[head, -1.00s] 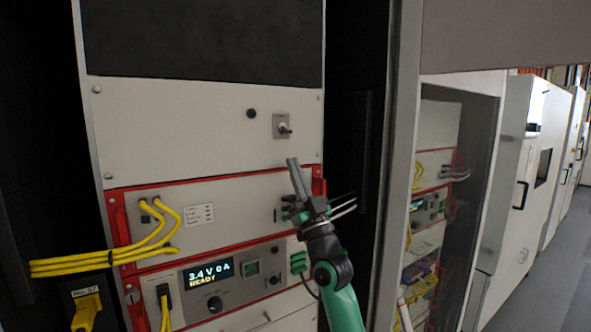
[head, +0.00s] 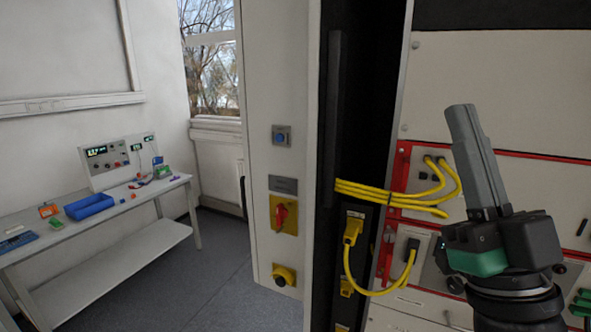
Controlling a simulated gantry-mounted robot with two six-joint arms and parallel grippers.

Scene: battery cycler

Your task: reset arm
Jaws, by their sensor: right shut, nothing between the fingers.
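My right gripper (head: 468,150) stands in front of the battery cycler rack at the right of the head view, its fingers pointing up and shut with nothing between them. It hides part of the lower red-edged unit. Its fingertips appear clear of the rack's upper panel (head: 475,90), though the exact gap is hard to tell. My left gripper is not in view.
Yellow cables (head: 385,193) run from the rack's unit to the left. A yellow plug (head: 352,230) sits on the dark side column. The cabinet side has a red rotary switch (head: 283,215) and a blue button (head: 281,138). A workbench (head: 100,215) stands far left, with clear floor between.

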